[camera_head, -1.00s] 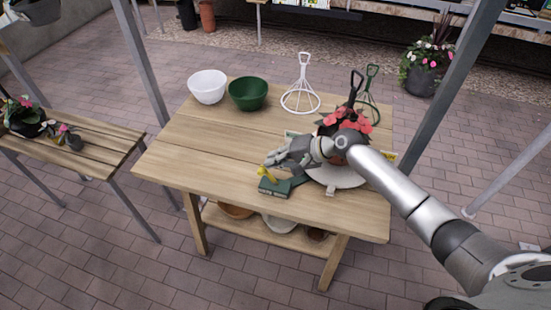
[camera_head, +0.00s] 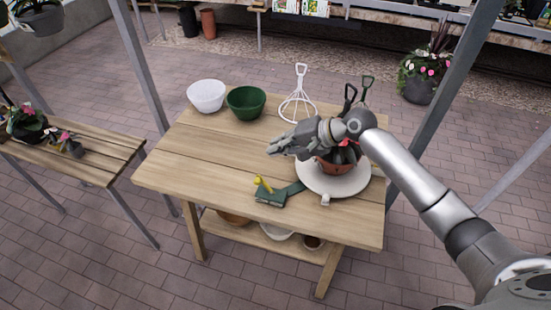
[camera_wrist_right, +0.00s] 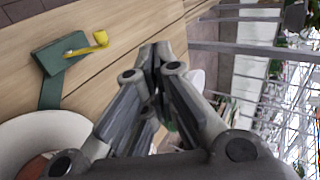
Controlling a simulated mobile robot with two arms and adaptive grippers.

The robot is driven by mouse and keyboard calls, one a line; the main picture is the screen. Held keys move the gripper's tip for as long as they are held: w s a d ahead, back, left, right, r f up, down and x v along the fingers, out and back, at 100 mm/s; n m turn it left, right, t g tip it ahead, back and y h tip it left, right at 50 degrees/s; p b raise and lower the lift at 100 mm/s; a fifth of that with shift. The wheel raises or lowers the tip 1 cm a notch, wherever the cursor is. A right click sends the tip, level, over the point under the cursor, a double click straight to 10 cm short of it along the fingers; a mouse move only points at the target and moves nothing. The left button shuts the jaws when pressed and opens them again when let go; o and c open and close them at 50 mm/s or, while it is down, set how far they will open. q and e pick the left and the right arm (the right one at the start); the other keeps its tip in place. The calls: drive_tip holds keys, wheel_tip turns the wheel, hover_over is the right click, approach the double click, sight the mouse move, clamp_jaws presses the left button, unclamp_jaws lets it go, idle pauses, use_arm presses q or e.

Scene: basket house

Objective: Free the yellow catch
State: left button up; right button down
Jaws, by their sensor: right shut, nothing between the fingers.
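In the right wrist view the catch (camera_wrist_right: 88,45) lies across the green block (camera_wrist_right: 54,58). A green strip (camera_wrist_right: 49,93) runs from the block to a round white plate (camera_head: 345,184). My right gripper (camera_head: 272,149) is shut and empty, above the table and behind the catch, apart from it. Its closed fingers show in the right wrist view (camera_wrist_right: 158,55). My left gripper is not in view.
A terracotta pot (camera_head: 330,167) stands on the white plate, its plant mostly hidden by my right gripper and wrist. The table's left part is clear.

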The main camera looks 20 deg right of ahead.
drive_tip(key=r, duration=0.3)
drive_tip(key=shift+s+d, duration=0.3)
drive_tip(key=shift+d, duration=0.05)
drive_tip(key=shift+f, duration=0.1)
